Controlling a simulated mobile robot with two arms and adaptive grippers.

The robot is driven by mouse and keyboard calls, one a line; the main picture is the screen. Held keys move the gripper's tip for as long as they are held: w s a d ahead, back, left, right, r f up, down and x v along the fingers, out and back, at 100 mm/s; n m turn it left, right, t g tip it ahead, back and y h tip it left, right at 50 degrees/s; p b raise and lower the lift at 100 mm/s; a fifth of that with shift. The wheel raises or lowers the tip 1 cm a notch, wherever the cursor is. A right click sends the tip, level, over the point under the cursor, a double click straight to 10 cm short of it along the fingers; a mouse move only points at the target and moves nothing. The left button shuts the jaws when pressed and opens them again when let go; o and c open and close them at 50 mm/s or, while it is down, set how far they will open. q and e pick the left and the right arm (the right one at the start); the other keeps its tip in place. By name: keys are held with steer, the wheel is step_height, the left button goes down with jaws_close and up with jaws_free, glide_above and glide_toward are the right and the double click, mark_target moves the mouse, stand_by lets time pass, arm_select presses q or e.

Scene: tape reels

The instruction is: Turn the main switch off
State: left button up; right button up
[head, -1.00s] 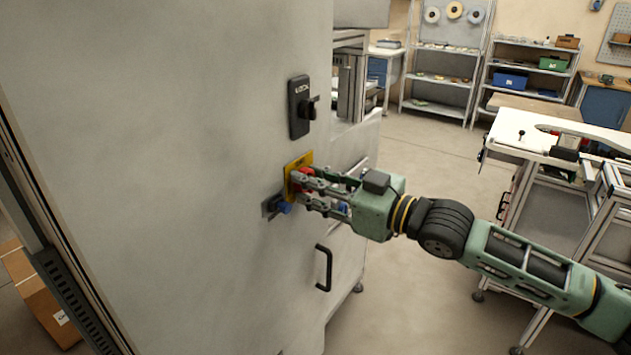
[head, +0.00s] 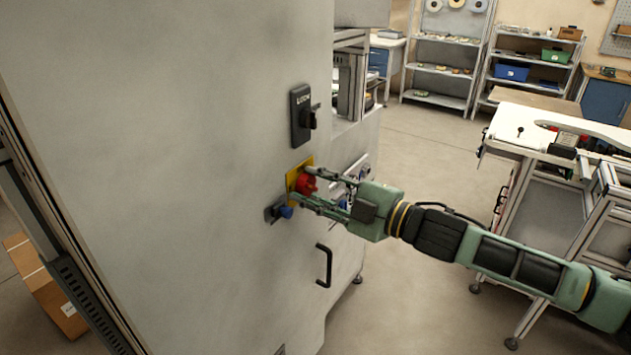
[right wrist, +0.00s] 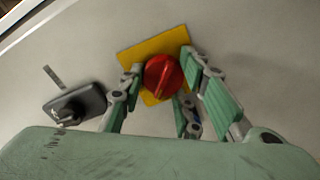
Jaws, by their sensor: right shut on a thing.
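The main switch is a red rotary knob (head: 307,183) on a yellow plate (head: 293,178), set in the side of the large grey cabinet (head: 200,180). In the right wrist view the red knob (right wrist: 163,77) lies between the fingers, with its raised grip bar tilted from upright. The yellow plate (right wrist: 150,49) looks rotated in that view. My right gripper (head: 304,183) is shut on the knob, with one finger above it and one below in the head view. My left gripper is not in view.
A black lock handle (head: 302,116) is above and a black pull handle (head: 324,265) below. A white-topped bench (head: 520,135) stands to the right.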

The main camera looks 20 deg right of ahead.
steer(key=n, duration=0.2)
steer(key=r+n+p, duration=0.1)
steer(key=n, duration=0.1)
steer(key=shift+n, duration=0.3)
steer(key=shift+f+n+p, duration=0.1)
steer(key=shift+n+p, duration=0.3)
steer(key=shift+n, duration=1.4)
steer(key=o, duration=1.1)
steer(key=shift+a, duration=0.1)
steer(key=shift+c, duration=0.2)
steer(key=shift+f, duration=0.15)
steer(key=shift+s+f, duration=0.1)
